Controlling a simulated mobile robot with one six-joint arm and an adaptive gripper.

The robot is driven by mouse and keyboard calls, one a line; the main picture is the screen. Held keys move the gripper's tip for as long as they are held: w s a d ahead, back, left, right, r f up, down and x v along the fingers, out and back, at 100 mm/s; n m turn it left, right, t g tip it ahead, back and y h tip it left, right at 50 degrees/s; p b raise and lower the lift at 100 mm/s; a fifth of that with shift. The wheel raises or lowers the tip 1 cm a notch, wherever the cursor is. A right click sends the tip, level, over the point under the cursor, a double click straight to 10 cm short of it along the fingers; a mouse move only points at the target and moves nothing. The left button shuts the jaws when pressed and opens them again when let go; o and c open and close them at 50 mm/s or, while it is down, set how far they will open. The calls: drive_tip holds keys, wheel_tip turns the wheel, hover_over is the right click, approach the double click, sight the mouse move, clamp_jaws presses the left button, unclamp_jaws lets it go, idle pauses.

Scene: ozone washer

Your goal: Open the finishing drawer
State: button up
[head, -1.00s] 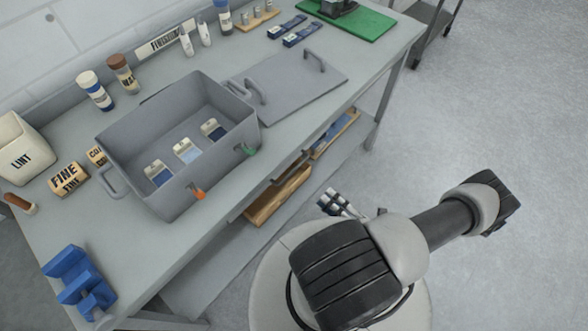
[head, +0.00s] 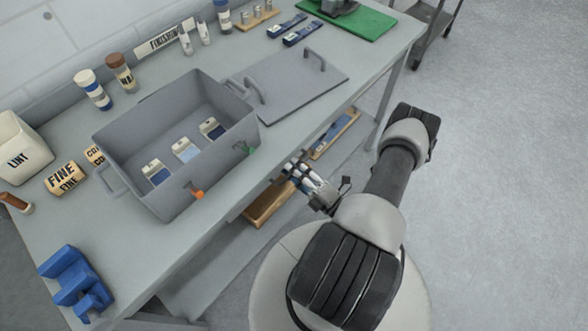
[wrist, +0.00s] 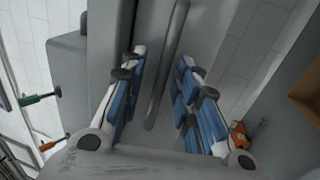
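My gripper (head: 300,168) is at the front edge of the workbench, just below the tabletop. In the wrist view my gripper (wrist: 163,78) is open, with a blue-padded finger on each side of a long grey bar handle (wrist: 168,65). The handle stands out from a plain grey front panel (wrist: 207,28), which appears to be the drawer front. The fingers look apart from the bar; I cannot tell how far they reach past it. In the head view the drawer front is hidden by the tabletop and my gripper.
On the bench (head: 200,248) stand an open grey bin (head: 165,207) with several packets, its lid (head: 290,85), bottles and a blue holder (head: 72,280). The bin's orange latch (head: 197,193) and green latch (head: 247,149) face the front edge. Wooden trays (head: 265,200) lie underneath.

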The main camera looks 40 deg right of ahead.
drive_tip(key=shift+c, duration=0.5)
clamp_jaws()
idle(0.3)
